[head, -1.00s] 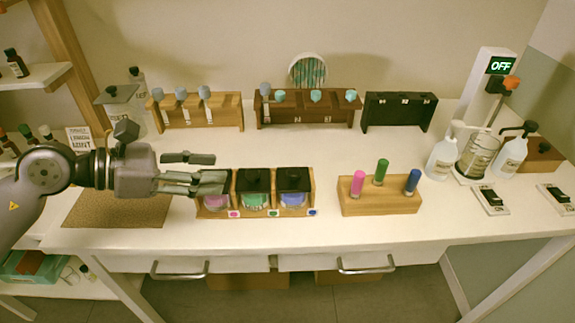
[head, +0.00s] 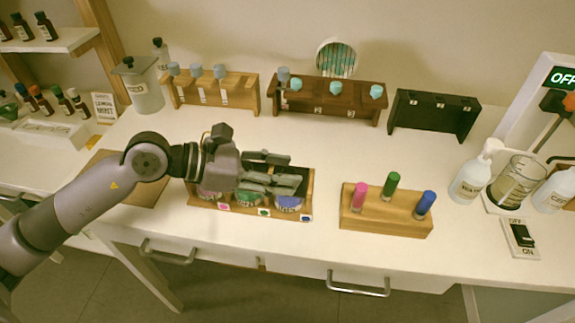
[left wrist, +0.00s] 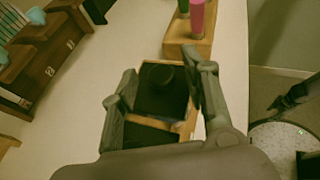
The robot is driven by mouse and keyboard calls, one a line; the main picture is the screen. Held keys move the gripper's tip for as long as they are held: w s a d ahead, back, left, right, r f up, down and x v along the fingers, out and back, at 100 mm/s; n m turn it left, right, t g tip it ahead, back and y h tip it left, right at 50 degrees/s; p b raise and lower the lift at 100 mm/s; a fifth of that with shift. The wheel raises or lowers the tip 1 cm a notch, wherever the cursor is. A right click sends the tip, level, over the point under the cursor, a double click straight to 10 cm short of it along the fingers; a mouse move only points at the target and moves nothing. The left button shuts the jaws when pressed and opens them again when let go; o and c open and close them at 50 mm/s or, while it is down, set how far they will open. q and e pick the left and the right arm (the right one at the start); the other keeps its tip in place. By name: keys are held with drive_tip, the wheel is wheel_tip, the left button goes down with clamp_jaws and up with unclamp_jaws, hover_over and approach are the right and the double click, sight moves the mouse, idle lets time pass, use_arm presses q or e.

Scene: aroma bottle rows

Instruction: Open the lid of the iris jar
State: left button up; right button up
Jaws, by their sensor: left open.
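A wooden holder (head: 250,215) keeps a row of jars with dark lids and pink, green and blue tags. The rightmost, blue-tagged jar (head: 289,205) appears to be the iris jar, but its label is too small to read surely. My left gripper (head: 292,172) is open above the right part of the holder, hiding the lids. In the left wrist view, a black square lid (left wrist: 162,100) with a round knob (left wrist: 160,77) lies between its spread fingers; contact cannot be told. A dark forked shape (left wrist: 290,95) at right may be my right gripper.
A wooden stand (head: 385,222) with pink, green and blue vials is right of the holder. Dropper racks (head: 325,112) and a black rack (head: 433,115) stand behind. Bottles and a beaker (head: 510,180) are at right. Clear white table lies between.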

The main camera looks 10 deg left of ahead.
use_arm(q)
drive_tip(key=shift+a, duration=0.1)
drive_tip(key=shift+c, duration=0.6)
clamp_jaws()
